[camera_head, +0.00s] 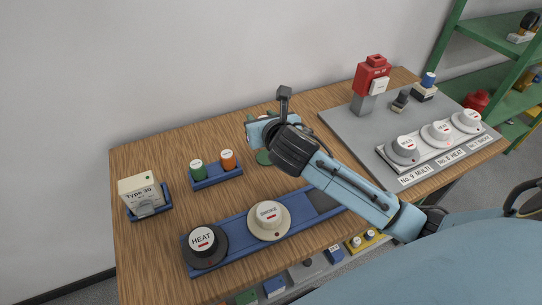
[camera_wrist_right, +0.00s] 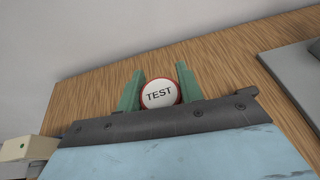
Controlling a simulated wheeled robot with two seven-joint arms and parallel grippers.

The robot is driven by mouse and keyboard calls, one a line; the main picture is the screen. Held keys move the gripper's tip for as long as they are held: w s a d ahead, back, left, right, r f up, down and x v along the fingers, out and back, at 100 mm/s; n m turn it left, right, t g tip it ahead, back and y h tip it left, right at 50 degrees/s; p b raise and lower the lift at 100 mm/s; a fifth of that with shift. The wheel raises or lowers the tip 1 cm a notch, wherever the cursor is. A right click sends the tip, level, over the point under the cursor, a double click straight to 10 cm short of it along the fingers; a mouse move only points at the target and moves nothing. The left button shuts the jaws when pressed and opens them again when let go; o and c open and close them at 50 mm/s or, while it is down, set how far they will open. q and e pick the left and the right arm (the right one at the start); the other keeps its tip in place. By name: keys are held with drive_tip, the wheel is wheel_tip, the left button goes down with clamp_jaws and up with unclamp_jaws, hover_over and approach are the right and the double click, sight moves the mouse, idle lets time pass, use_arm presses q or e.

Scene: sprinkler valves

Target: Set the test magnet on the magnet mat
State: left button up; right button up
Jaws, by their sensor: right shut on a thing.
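The test magnet (camera_wrist_right: 160,94), a white disc marked TEST with a red rim, sits between the green fingers of my right gripper (camera_wrist_right: 159,74) in the right wrist view. The fingers are shut on it. In the head view my right wrist hangs over the middle of the wooden table (camera_head: 160,238) and hides the magnet. A small dark green patch (camera_head: 263,157) shows just below the wrist. I cannot tell whether it is the magnet mat or a fingertip. My left gripper is not in view.
A blue tray (camera_head: 228,240) at the front holds HEAT and SMOKE detectors. A small blue tray (camera_head: 218,178) with green and orange canisters and a Type 30 box (camera_head: 141,192) stand left. A grey panel (camera_head: 352,133) with a red device and several detectors lies right.

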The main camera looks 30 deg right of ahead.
wheel_tip(320, 180, down, 2)
drive_tip(key=w+d, duration=0.2)
drive_tip(key=b, duration=0.2)
hover_over(265, 152)
drive_tip(key=shift+m+h, duration=0.3)
drive_tip(key=shift+m, duration=0.1)
wheel_tip(265, 152, down, 6)
drive_tip(key=shift+f, duration=0.7)
wheel_tip(265, 152, down, 3)
drive_tip(key=shift+f+b, duration=0.15)
drive_tip(key=shift+b, duration=0.7)
drive_tip(key=o, duration=0.7)
drive_tip(key=shift+f, duration=0.15)
drive_tip(key=shift+c, duration=0.2)
drive_tip(key=o, duration=0.4)
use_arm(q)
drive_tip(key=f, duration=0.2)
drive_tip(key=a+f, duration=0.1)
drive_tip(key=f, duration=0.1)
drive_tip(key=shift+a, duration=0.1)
